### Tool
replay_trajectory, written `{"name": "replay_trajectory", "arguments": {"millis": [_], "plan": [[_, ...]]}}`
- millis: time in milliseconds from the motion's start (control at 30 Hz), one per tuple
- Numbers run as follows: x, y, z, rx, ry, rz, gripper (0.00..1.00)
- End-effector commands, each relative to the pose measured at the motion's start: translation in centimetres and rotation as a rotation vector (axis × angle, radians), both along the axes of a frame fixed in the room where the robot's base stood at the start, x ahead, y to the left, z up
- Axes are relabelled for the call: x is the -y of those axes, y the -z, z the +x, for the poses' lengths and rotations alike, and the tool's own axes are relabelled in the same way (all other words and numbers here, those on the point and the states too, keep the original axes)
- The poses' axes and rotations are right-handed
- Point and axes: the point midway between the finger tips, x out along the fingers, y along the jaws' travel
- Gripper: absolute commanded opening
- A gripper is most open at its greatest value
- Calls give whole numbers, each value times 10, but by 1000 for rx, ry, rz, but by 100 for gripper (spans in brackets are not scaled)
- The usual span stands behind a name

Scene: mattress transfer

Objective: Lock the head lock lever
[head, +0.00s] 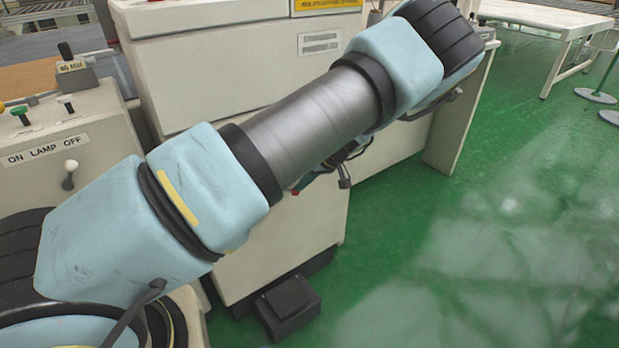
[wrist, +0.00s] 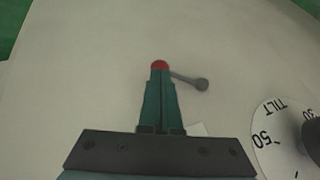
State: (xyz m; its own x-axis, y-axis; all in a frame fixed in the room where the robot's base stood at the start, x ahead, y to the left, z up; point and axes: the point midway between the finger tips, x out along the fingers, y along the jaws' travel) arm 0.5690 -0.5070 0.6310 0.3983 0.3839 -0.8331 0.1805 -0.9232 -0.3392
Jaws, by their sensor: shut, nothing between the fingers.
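In the wrist view my gripper (wrist: 160,80) is shut, its two teal fingers together and pointing at a pale panel. A round red spot shows right at the fingertips; I cannot tell whether it belongs to the fingers or the panel. A grey lever (wrist: 187,78) with a round knob sticks out to the right from beside the fingertips. Its left end is close to or behind the tips, and I cannot tell whether they touch. No label shows by it. In the head view my arm hides most of the gripper and the lever.
A white TILT dial (wrist: 280,135) with a dark knob is at the right of the wrist view. In the head view a control box (head: 90,120) marked ON LAMP OFF stands at left. A black foot pedal (head: 288,305) lies on the green floor (head: 480,230), which is open at right.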

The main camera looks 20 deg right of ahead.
Motion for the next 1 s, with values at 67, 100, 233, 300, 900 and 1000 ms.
{"name": "replay_trajectory", "arguments": {"millis": [67,100,233,300,900,1000], "plan": [[-4,11,1,-12,3,75,0],[-5,14,1,-19,3,111,0],[-9,25,1,-42,2,228,0],[-9,29,1,-53,2,286,0],[-17,46,-2,-63,1,321,0],[-17,47,-2,-64,0,321,0]]}}
